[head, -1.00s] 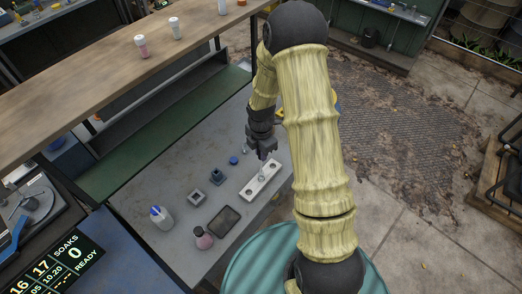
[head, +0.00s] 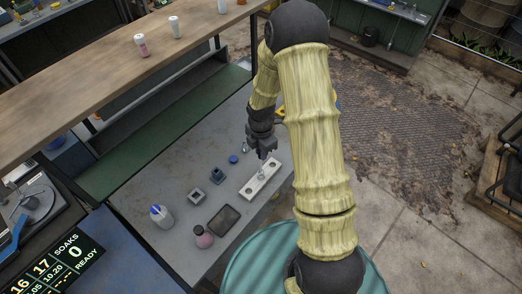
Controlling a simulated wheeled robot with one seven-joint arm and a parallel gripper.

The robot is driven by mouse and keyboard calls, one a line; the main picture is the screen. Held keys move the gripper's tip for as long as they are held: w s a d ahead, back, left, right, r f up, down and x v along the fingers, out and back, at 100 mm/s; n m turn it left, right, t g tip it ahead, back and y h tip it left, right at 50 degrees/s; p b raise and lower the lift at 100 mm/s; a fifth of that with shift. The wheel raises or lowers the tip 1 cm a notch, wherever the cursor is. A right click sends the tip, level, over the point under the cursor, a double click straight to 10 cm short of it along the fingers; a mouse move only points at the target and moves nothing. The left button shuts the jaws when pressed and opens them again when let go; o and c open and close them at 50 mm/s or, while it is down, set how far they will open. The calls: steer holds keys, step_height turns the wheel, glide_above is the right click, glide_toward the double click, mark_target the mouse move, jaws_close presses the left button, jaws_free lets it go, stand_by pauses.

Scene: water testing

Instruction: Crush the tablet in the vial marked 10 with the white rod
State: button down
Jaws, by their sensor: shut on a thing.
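A pale rack (head: 251,189) with round holes lies on the grey worktop. A small clear vial (head: 262,172) stands in the middle of the rack; a mark 10 on it is too small to read. My gripper (head: 264,155) points down just above this vial. It is shut on a thin thing, which I take to be the white rod, though it is barely visible. Whether the rod's tip is inside the vial, and the tablet itself, I cannot tell at this size.
A wooden shelf (head: 100,68) runs behind.

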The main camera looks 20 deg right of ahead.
steer(key=b, duration=0.4)
glide_above(261, 168)
steer(key=shift+w+f, duration=0.15)
steer(key=shift+f, duration=2.45)
steer(key=shift+f+b, duration=0.3)
steer(key=shift+f, duration=0.5)
steer(key=shift+r+p, duration=1.1)
steer(key=shift+r, duration=0.3)
steer(key=shift+f+b, duration=0.85)
steer(key=shift+f, duration=0.5)
